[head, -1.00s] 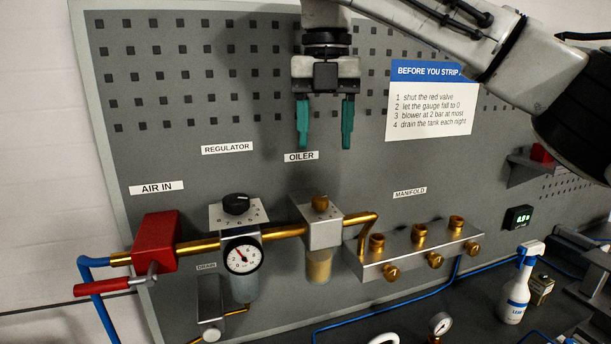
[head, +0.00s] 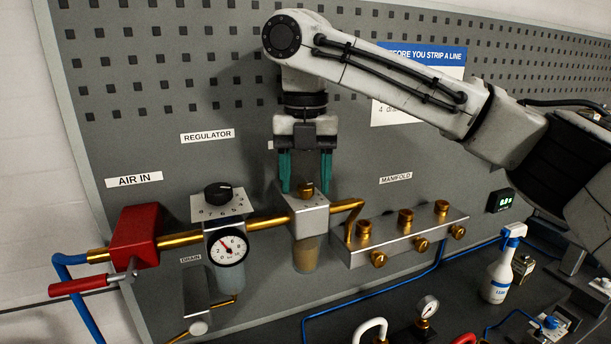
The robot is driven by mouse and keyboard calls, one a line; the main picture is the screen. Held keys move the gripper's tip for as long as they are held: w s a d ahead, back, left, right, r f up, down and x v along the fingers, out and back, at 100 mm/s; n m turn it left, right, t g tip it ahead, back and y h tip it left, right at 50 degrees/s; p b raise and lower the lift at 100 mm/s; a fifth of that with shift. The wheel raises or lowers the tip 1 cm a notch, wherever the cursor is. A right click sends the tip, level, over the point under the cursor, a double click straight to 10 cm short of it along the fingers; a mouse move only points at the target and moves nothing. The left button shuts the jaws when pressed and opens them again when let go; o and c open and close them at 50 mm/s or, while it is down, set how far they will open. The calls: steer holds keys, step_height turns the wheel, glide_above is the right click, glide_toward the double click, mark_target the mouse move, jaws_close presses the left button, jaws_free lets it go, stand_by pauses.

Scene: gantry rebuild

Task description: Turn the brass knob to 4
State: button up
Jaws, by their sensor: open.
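The brass knob (head: 306,189) sits on top of the square grey oiler block (head: 310,218), above a bowl of amber fluid (head: 306,254). Its dial marks are too small to read here, so its setting cannot be told. My gripper (head: 305,190) points down with two green fingers, open, their tips at about the height of the knob, one on each side of it in this view. Whether the fingers touch the knob cannot be told. My arm hides part of the notice and the oiler label.
Left of the oiler is the regulator with a black knob (head: 218,194) and a round gauge (head: 228,248). A red valve (head: 139,238) with a red lever is further left. The brass-fitted manifold (head: 400,240) is close on the right. A spray bottle (head: 500,268) stands on the bench.

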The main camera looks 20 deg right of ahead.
steer(key=shift+f, duration=0.1)
steer(key=shift+c, duration=0.5)
steer(key=c, duration=1)
steer(key=shift+o, duration=0.2)
steer(key=m+p, duration=0.2)
steer(key=p, duration=0.1)
steer(key=shift+m, duration=0.4)
steer(key=m+p, duration=0.1)
steer(key=m, duration=0.2)
steer(key=shift+m, duration=0.3)
steer(key=m, duration=0.4)
steer(key=shift+m, duration=2.6)
